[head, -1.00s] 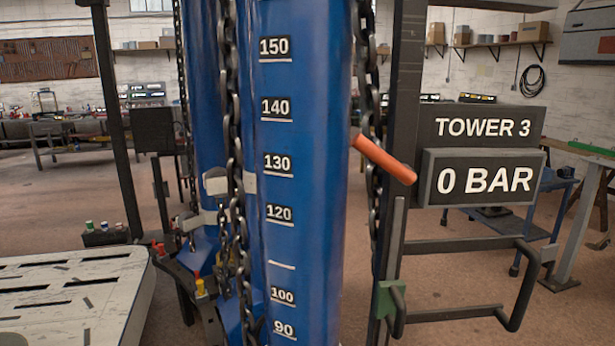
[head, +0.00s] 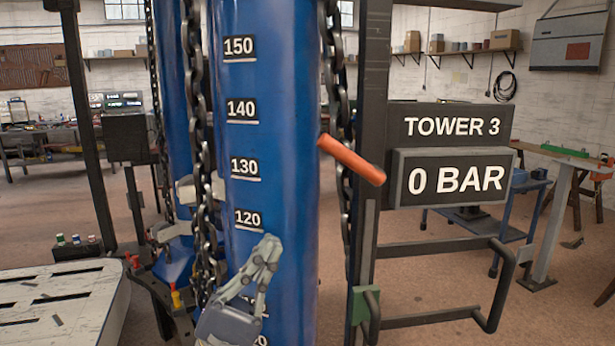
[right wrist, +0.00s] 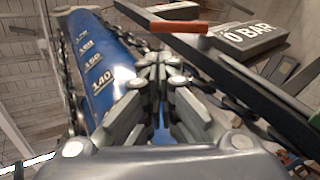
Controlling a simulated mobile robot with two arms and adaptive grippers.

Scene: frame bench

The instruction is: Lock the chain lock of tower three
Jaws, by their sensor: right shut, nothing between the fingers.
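Tower three is a blue cylinder (head: 262,190) with a white number scale, beside signs reading TOWER 3 (head: 452,125) and 0 BAR (head: 455,178). An orange-red handle (head: 352,160) slants down to the right at its right side and also shows in the right wrist view (right wrist: 178,26). Dark chains hang left (head: 197,110) and right (head: 338,85) of the cylinder. My right gripper (head: 270,243) is in front of the cylinder's lower part, below the handle. Its fingers are shut with nothing between them, as the right wrist view (right wrist: 160,62) shows. My left gripper is not in view.
A dark post (head: 373,110) stands right of the chain, with a bent rail (head: 505,290) and a green block (head: 366,303) below. A pale slotted table (head: 60,305) is at the lower left. A workbench (head: 575,155) stands further right.

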